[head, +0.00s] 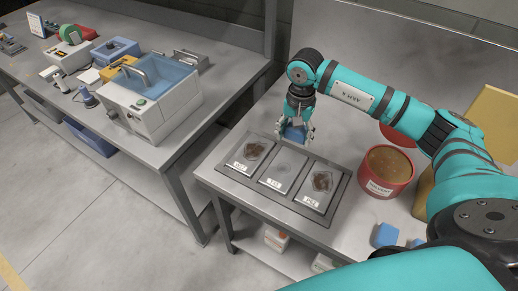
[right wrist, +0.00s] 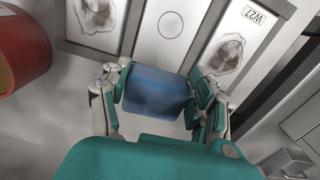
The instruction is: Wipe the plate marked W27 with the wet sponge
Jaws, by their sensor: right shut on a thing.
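My right gripper (head: 295,138) is shut on a blue sponge (right wrist: 158,92) and holds it above the back edge of a row of three grey plates. The plate marked W27 (right wrist: 248,35) carries a brown smudge and lies at the right in the right wrist view. It is the left plate in the head view (head: 247,157), where its label is too small to read surely. The middle plate (head: 282,171) looks clean apart from a faint ring. The plate at the right (head: 318,187) also has a brown smudge. My left gripper is not in view.
A red tub (head: 386,172) with brown contents stands right of the plates. Blue blocks (head: 386,235) lie near the table's front right. A gap separates the bench and the table.

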